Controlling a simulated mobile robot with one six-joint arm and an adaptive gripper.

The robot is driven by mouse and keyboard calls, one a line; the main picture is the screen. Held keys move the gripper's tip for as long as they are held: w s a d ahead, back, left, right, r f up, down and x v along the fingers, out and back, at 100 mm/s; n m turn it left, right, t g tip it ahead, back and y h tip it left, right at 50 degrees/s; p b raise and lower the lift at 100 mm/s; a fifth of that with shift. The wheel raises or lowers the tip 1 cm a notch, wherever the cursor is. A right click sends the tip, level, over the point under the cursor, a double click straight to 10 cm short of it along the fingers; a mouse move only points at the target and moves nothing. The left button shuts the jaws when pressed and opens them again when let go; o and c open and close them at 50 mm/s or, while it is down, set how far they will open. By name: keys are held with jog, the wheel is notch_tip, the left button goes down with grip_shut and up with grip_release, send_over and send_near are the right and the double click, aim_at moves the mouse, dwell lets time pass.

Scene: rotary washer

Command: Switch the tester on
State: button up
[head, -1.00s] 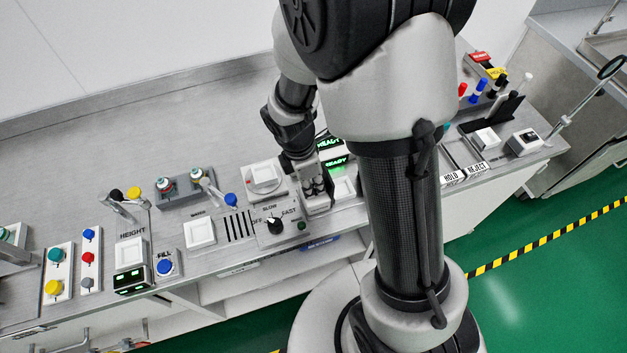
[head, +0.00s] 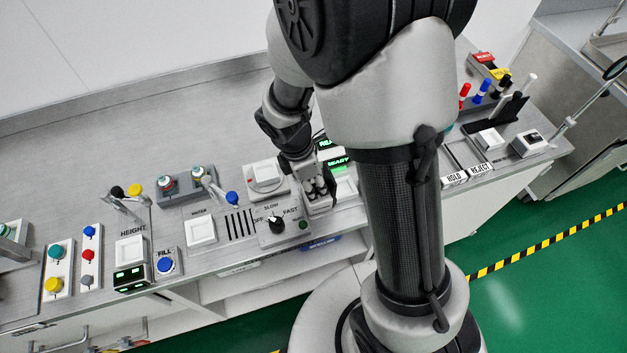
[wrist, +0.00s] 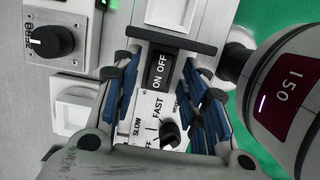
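A dark rocker switch (wrist: 158,70) marked ON and OFF shows in the wrist view, on a light housing. My gripper (wrist: 160,92) is open, with its blue-padded fingers on either side of the switch in the picture. Nothing is held between them. I cannot tell whether the fingers touch the housing or which way the rocker is tipped. In the head view my gripper (head: 320,188) is low over the bench, beside green READY displays (head: 338,162). It hides the switch there.
A dial box (head: 274,224) marked SLOW and FAST stands close to the left of my gripper; its knob (wrist: 170,133) shows below the switch in the wrist view. A ZERO knob (wrist: 48,42) is at upper left. A dark crossbar (wrist: 172,40) lies just above the switch.

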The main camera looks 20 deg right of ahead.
jog(key=v, duration=1.2)
